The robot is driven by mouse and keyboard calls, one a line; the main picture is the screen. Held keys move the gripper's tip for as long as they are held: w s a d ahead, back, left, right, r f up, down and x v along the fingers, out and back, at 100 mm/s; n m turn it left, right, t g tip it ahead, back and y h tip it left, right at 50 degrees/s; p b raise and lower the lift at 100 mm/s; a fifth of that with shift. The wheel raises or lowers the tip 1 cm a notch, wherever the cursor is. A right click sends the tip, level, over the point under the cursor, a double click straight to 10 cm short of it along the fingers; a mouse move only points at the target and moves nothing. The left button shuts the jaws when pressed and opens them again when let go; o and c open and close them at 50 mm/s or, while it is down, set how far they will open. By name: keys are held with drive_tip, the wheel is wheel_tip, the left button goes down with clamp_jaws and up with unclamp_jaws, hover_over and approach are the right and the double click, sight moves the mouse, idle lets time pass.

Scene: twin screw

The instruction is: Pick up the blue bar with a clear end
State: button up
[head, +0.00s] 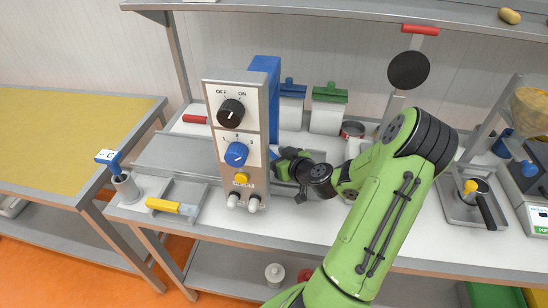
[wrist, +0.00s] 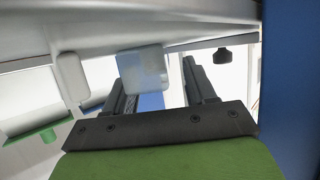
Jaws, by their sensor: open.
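In the wrist view a clear, pale block (wrist: 143,70) shows ahead of my gripper (wrist: 157,88), with a blue part (wrist: 151,102) below it between the fingers. This looks like the blue bar with a clear end, seen nearly end-on. My gripper is open, its two dark fingers apart on either side of the blue part. I cannot tell whether either finger touches it. In the head view my gripper (head: 284,160) is just right of the control panel (head: 236,140), beside a small patch of blue (head: 274,155). The panel and my wrist hide most of the bar there.
The panel's blue housing (head: 265,85) stands close to my gripper; a blue wall (wrist: 290,90) fills the right of the wrist view. A yellow bar (head: 163,205) lies in a grey tray at left. Lidded containers (head: 328,112) stand behind. A pan (head: 472,203) is at right.

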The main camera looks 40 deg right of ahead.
drive_tip(key=shift+x, duration=0.75)
drive_tip(key=shift+s, duration=0.1)
drive_tip(key=shift+c, duration=0.4)
clamp_jaws()
